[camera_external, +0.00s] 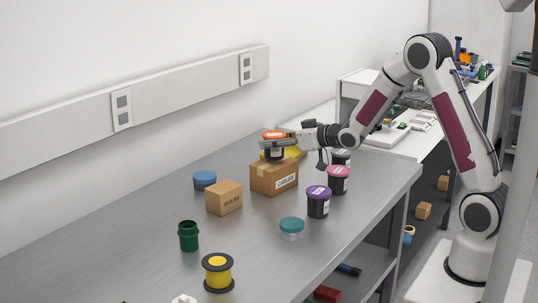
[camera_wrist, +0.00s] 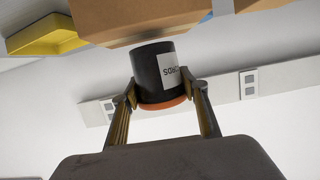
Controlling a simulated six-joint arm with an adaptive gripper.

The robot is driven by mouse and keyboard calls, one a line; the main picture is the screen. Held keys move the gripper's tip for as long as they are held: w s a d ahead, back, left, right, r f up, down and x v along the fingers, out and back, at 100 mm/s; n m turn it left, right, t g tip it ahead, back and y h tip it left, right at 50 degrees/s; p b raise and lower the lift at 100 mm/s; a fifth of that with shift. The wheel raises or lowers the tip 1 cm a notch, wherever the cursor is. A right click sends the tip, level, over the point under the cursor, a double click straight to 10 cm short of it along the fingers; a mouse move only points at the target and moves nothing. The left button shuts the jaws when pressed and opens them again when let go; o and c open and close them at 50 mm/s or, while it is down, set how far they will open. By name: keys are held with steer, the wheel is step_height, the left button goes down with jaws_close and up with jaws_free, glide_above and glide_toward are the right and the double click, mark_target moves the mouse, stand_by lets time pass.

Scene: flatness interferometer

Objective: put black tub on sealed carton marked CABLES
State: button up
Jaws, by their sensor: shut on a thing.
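A black tub with an orange lid and a white label (camera_external: 274,152) is in my gripper (camera_external: 277,137) and looks upright. In the wrist view the tub (camera_wrist: 153,68) sits between the two fingers (camera_wrist: 163,97), which press its sides near the orange lid. The brown carton marked CABLES (camera_external: 267,180) is taped shut and stands on the bench below the tub. The carton (camera_wrist: 115,15) also shows in the wrist view, right at the tub's base. I cannot tell whether the base touches the carton's top.
A smaller BULBS carton (camera_external: 222,199) and a blue-lidded tub (camera_external: 204,180) stand left. Purple-lidded (camera_external: 318,205) and pink-lidded (camera_external: 338,183) tubs stand right. A yellow thing (camera_external: 295,152) lies behind the CABLES carton.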

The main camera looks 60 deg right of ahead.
steer(key=shift+f, duration=0.65)
steer(key=shift+f, duration=0.1)
steer(key=o, duration=1.1)
steer(key=shift+s, duration=0.1)
steer(key=shift+s+r, duration=0.2)
steer(key=shift+r, duration=0.05)
steer(key=shift+v, duration=5.7)
